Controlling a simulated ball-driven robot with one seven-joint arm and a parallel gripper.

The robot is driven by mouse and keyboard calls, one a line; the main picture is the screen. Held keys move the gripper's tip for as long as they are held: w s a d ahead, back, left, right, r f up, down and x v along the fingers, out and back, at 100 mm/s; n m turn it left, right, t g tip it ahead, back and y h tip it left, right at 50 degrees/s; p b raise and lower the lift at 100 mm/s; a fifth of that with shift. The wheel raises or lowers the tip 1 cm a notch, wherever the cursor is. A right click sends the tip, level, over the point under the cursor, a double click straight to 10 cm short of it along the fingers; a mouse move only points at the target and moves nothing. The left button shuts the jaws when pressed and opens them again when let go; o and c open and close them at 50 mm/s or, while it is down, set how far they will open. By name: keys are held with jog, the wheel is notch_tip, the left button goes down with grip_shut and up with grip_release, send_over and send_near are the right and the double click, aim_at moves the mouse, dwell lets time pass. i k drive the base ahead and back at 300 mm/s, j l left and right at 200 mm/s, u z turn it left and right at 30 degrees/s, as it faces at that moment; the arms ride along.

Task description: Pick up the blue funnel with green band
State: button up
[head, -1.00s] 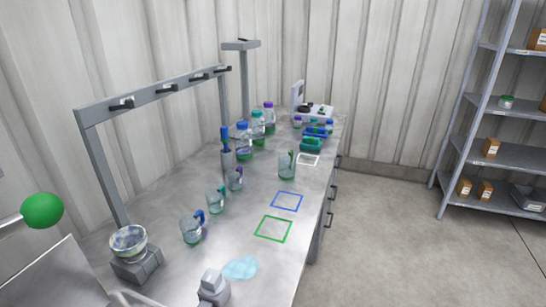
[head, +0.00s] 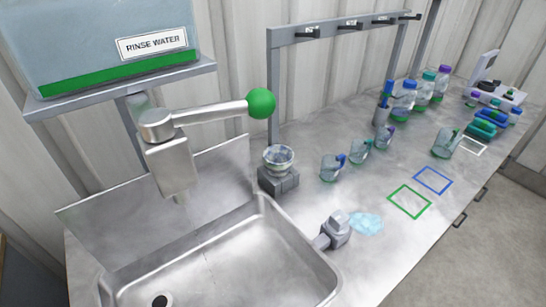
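I cannot make out a blue funnel with a green band in the head view. Several clear beakers with coloured parts stand on the metal bench, among them one with a blue part (head: 331,168), one with a green part (head: 359,151) and one with a purple part (head: 384,137). Another beaker with green at its base (head: 445,144) stands farther right. A tall blue-topped item (head: 384,103) stands near several capped bottles (head: 403,101) at the back.
A sink (head: 225,255) fills the near left, below a rinse water tank (head: 105,45) and a green-knobbed lever (head: 261,103). A bowl on a grey stand (head: 279,180), a grey device (head: 336,230) and a pale blue patch (head: 366,222) lie beyond. Green (head: 409,202) and blue outlines (head: 432,181) are empty.

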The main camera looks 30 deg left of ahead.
aim_at(278, 159)
jog(key=i+l+u, duration=0.1)
jog(key=u, duration=0.3)
jog(key=l+u, duration=0.25)
jog(key=u, duration=0.2)
jog(key=i+l+u, duration=0.1)
jog(key=l+u, duration=0.15)
jog(key=u, duration=0.15)
jog(key=l+u, duration=0.15)
jog(key=l, duration=0.5)
jog(key=l+u, duration=0.15)
jog(key=l, duration=0.5)
jog(key=l+u, duration=0.2)
jog(key=l, duration=0.45)
jog(key=k+l+u, duration=0.15)
jog(key=l, duration=0.45)
